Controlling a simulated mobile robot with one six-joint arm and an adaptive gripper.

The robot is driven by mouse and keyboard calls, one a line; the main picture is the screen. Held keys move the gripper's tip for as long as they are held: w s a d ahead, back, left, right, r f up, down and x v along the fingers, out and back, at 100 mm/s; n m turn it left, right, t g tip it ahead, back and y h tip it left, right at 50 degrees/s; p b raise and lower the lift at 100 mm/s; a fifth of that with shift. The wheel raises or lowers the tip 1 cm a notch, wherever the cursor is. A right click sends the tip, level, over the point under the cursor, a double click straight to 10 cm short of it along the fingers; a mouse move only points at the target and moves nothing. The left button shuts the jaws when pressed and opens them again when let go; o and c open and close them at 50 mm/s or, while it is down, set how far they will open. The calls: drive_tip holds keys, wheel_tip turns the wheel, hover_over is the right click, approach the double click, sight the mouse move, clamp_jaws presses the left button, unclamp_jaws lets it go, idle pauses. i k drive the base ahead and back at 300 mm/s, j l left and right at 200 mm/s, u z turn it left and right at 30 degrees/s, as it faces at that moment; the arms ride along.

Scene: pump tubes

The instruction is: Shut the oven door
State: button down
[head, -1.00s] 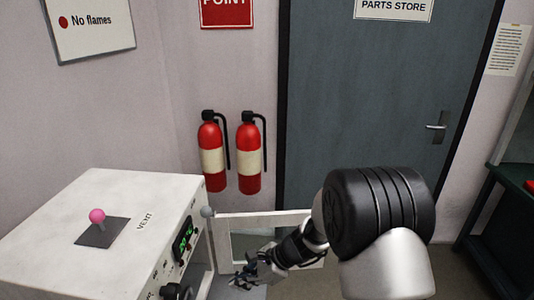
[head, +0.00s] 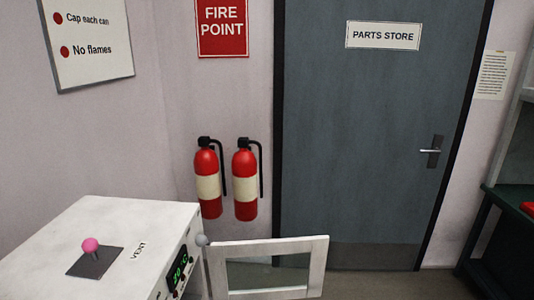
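The oven (head: 130,230) is a white box at the lower left, with a pink-knobbed vent lever on top and a green display on its front. Its door (head: 318,268), a white frame around a glass pane, stands open. It is hinged at the oven's far front corner and sticks out to the right. The lower part of the oven front and of the door is cut off by the picture's bottom edge. My gripper and arm are not in view now.
Two red fire extinguishers (head: 207,174) hang on the wall behind the oven. A grey parts store door (head: 365,150) is behind the oven door. A dark green shelf unit (head: 505,225) stands at the right. Floor shows between them.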

sight(317, 247)
drive_tip(key=i+l+z, duration=0.1)
drive_tip(key=l, duration=0.3)
drive_tip(key=i+l+z, duration=0.1)
drive_tip(key=i+l, duration=0.8)
drive_tip(key=i+l+z, duration=0.1)
drive_tip(key=i+l, duration=0.45)
drive_tip(key=i, duration=0.3)
drive_tip(key=i+u, duration=0.15)
drive_tip(key=u, duration=0.3)
drive_tip(key=i+u, duration=0.2)
drive_tip(key=u, duration=0.25)
drive_tip(key=i+u, duration=0.15)
drive_tip(key=u, duration=0.35)
drive_tip(key=i+l+u, duration=0.1)
drive_tip(key=u, duration=0.35)
drive_tip(key=i+l+u, duration=0.15)
drive_tip(key=u, duration=0.3)
drive_tip(key=i+u, duration=0.2)
drive_tip(key=u, duration=0.25)
drive_tip(key=i+l+u, duration=0.15)
drive_tip(key=u, duration=0.3)
drive_tip(key=i+l+u, duration=0.1)
drive_tip(key=u, duration=0.3)
drive_tip(key=i+l+u, duration=0.1)
drive_tip(key=l+u, duration=0.35)
drive_tip(key=i+l+u, duration=0.1)
drive_tip(key=u, duration=0.35)
drive_tip(key=k+j+u, duration=0.35)
drive_tip(key=k+j, duration=0.15)
